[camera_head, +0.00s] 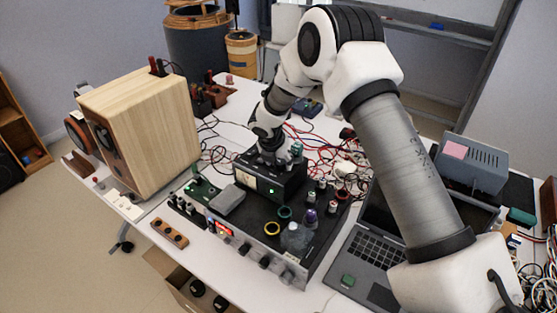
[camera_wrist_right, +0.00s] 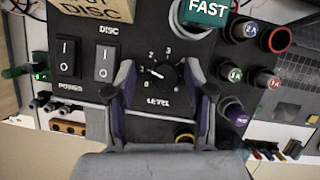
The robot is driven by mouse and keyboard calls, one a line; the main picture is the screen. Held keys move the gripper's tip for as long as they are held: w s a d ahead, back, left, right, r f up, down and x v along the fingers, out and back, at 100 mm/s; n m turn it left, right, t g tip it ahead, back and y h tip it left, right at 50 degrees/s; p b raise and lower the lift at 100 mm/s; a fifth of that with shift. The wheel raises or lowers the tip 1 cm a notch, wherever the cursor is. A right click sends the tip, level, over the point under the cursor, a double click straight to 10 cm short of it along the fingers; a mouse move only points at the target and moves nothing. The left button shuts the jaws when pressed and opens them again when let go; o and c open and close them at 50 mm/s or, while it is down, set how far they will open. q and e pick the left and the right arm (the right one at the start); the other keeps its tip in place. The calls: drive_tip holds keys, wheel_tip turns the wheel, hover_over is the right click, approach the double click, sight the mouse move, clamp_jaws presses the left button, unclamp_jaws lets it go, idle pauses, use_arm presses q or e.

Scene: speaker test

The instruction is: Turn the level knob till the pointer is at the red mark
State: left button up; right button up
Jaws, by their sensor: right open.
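The black level knob (camera_wrist_right: 166,75) sits on a dark panel above the word LEVEL in the right wrist view. Its white pointer line points left and slightly up, among small white scale numbers. I cannot make out a red mark on the scale. My right gripper (camera_wrist_right: 160,88) is open, with one finger to each side of the knob; I cannot tell whether they touch it. In the head view the right gripper (camera_head: 271,152) is at the top of the black instrument box (camera_head: 282,188), and the knob is hidden there. My left gripper is not in view.
Two rocker switches (camera_wrist_right: 86,60) lie left of the knob, and a green FAST block (camera_wrist_right: 207,10) lies above right. Several coloured jacks (camera_wrist_right: 229,71) stand at the right. A wooden speaker (camera_head: 145,125), a laptop (camera_head: 365,250) and tangled cables (camera_head: 318,145) crowd the table.

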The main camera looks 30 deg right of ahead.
drive_tip(key=shift+s+r, duration=0.25)
drive_tip(key=shift+c, duration=0.7)
drive_tip(key=shift+s+r, duration=0.15)
drive_tip(key=shift+s, duration=0.05)
drive_tip(key=c, duration=0.5)
clamp_jaws()
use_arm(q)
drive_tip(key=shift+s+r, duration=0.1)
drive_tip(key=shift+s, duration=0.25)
use_arm(e)
drive_tip(key=shift+a, duration=0.1)
